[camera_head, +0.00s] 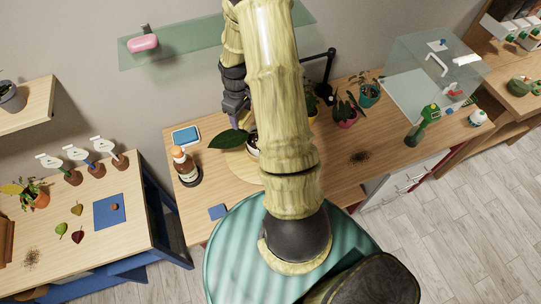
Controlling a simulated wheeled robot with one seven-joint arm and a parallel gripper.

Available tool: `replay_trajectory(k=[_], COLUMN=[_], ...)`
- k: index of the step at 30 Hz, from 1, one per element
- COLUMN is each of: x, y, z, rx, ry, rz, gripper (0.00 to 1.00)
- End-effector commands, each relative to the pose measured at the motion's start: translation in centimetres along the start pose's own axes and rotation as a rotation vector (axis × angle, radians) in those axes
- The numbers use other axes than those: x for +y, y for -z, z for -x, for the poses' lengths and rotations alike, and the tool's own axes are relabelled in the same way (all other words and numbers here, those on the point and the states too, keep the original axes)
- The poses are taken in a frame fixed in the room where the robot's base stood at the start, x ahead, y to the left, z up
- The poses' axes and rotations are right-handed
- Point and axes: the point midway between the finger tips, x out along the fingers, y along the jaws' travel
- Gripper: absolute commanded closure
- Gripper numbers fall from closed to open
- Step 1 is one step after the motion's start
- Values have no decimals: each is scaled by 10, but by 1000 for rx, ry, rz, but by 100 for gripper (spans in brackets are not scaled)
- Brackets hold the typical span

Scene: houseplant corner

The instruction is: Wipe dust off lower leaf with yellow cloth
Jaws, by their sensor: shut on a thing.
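A large dark green leaf (228,139) reaches out to the left from a plant in a pot (252,148), which is partly hidden behind my arm. My gripper (235,116) is just above this leaf, pointing down. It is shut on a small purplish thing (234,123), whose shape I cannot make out. I cannot tell whether this thing touches the leaf. I see no yellow cloth; a small blue square (217,211) lies at the table's front edge. Dust on the leaf is too small to tell.
The wooden table (330,165) bears a brown bottle (185,166), a blue-framed tablet (185,136), potted plants (346,112) and a dark crumb patch (360,157). A glass shelf with a pink object (143,43) hangs above. A clear case (432,70) stands at the right.

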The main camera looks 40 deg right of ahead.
Motion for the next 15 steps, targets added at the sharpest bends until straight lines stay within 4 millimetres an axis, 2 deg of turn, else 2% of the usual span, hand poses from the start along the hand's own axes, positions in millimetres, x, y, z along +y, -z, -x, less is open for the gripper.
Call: replay_trajectory(k=[8,11,15], x=[-10,-22,-49], y=[9,20,40], z=[-10,-21,-40], rx=[0,2,2], ry=[0,0,0], rz=[-39,-109,-256], gripper=[59,59,59])
